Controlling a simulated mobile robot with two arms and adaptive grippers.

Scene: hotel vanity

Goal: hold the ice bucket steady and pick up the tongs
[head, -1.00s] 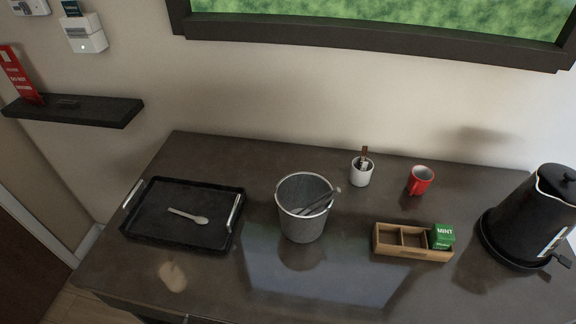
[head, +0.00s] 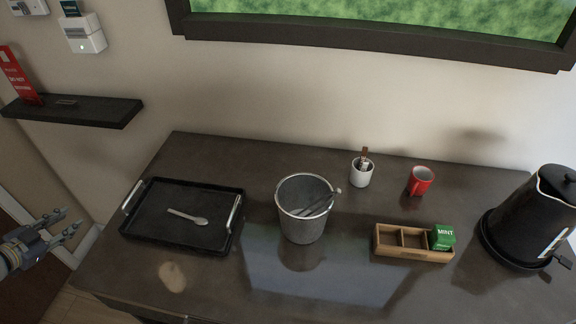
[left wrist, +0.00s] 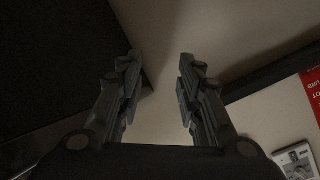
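The ice bucket (head: 302,228) is a grey metal pail standing upright near the middle of the counter. My left gripper (head: 78,228) is at the left edge of the head view, left of the counter and well away from the bucket. In the left wrist view its two fingers (left wrist: 160,75) are spread apart with nothing between them. My right gripper is not in view.
A black tray (head: 150,230) with a spoon (head: 187,217) lies left of the bucket. A white cup (head: 361,176), red mug (head: 420,183), wooden box (head: 412,252) with a green packet (head: 442,236), and black kettle (head: 535,220) stand to the right. The counter front is clear.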

